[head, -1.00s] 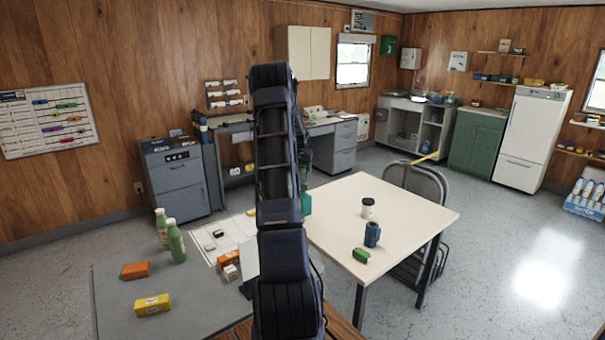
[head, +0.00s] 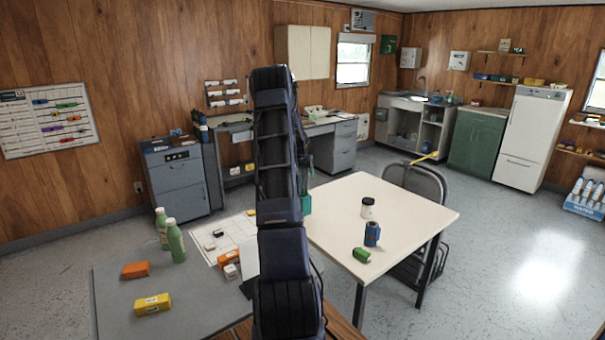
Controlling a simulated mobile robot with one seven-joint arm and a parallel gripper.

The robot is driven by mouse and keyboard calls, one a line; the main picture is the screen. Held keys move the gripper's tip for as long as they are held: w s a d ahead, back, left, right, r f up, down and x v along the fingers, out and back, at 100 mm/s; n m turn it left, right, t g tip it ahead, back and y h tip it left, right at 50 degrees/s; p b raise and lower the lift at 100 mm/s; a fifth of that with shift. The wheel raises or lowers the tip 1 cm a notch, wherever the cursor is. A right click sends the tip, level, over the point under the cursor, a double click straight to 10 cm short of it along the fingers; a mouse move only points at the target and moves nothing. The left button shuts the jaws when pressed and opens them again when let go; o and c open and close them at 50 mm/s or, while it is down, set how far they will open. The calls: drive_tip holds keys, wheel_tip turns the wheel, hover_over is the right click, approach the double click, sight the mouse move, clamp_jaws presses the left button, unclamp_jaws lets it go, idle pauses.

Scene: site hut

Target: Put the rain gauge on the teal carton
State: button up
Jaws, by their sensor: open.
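The teal carton (head: 306,205) shows only in part, just right of my arm, near the left edge of the cream table. My arm stands upright in the middle of the head view and covers the rest of it. I cannot pick out the rain gauge; it may be behind my arm. My gripper cannot be made out, as the arm links hide that area.
The cream table (head: 420,215) holds a white jar (head: 367,208), a blue can (head: 372,234) and a green item (head: 361,255). The grey table (head: 195,310) holds green bottles (head: 176,242), an orange box (head: 136,270) and a yellow box (head: 152,303). A chair (head: 425,180) stands behind.

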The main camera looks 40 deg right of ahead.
drive_tip(key=v, duration=1.2)
drive_tip(key=s+a+r+n+t+y, duration=0.15)
drive_tip(key=s+a+r, duration=0.35)
drive_tip(key=a, duration=0.6)
drive_tip(key=s+a+r+n, duration=0.2)
drive_tip(key=s+a+r, duration=0.3)
drive_tip(key=a, duration=0.5)
drive_tip(key=s+a+r+n+y, duration=0.15)
drive_tip(key=s+a+r, duration=0.35)
drive_tip(key=a, duration=0.6)
drive_tip(key=s+a+n, duration=0.3)
drive_tip(key=s+a, duration=0.6)
drive_tip(key=s, duration=0.3)
drive_tip(key=s+a+f+n, duration=0.1)
drive_tip(key=s+a+n, duration=0.1)
drive_tip(key=s+a, duration=0.7)
drive_tip(key=s, duration=0.3)
drive_tip(key=shift+s+a+f+n+y, duration=0.2)
drive_tip(key=shift+f+n+y, duration=0.1)
drive_tip(key=shift+n, duration=0.1)
drive_tip(key=shift+t, duration=0.25)
